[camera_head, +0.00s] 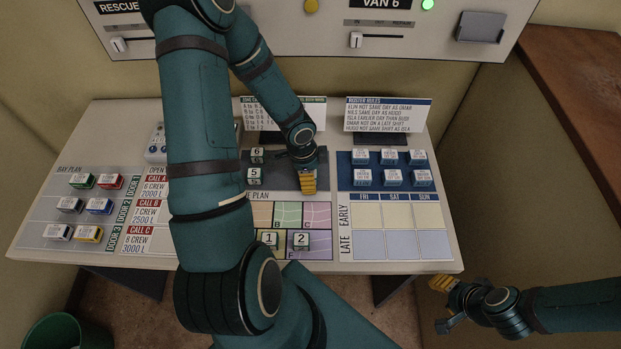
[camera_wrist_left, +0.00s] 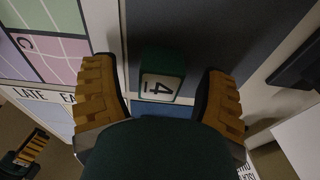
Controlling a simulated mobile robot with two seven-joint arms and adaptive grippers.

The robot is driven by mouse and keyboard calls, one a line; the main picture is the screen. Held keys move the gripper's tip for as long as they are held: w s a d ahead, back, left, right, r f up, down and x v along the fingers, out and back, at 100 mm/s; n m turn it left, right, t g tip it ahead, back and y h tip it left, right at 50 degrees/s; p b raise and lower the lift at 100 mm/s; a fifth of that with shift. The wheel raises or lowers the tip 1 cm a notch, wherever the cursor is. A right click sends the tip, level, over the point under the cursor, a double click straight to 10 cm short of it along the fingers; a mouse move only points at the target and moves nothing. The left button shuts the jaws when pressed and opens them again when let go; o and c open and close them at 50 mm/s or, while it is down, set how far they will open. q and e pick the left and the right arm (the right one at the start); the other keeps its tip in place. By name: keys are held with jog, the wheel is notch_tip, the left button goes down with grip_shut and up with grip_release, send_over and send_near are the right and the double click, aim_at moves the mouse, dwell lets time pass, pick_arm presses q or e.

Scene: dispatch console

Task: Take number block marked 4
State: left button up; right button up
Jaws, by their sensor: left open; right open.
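The number block marked 4 (camera_wrist_left: 162,80) is green with a pale face and shows in the left wrist view. It stands on the dark grey pad (camera_head: 284,180), between the two yellow fingers of my left gripper (camera_head: 308,182), with a gap on each side. My left gripper is open around it, and no finger is seen touching it. In the head view the block is hidden by this gripper. My right gripper (camera_head: 440,304) is open and empty, beyond the front right of the console.
Blocks 6 (camera_head: 257,155) and 5 (camera_head: 254,176) stand left on the pad. Blocks 1 (camera_head: 269,240) and 2 (camera_head: 302,240) stand on the coloured zone plan. Name blocks (camera_head: 391,177) stand on a blue strip to the right. A rules card (camera_head: 388,114) stands behind.

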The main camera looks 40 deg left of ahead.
pick_arm(q)
jog(key=shift+f, duration=0.4)
jog(key=shift+r, duration=0.1)
jog(key=c, duration=1.1)
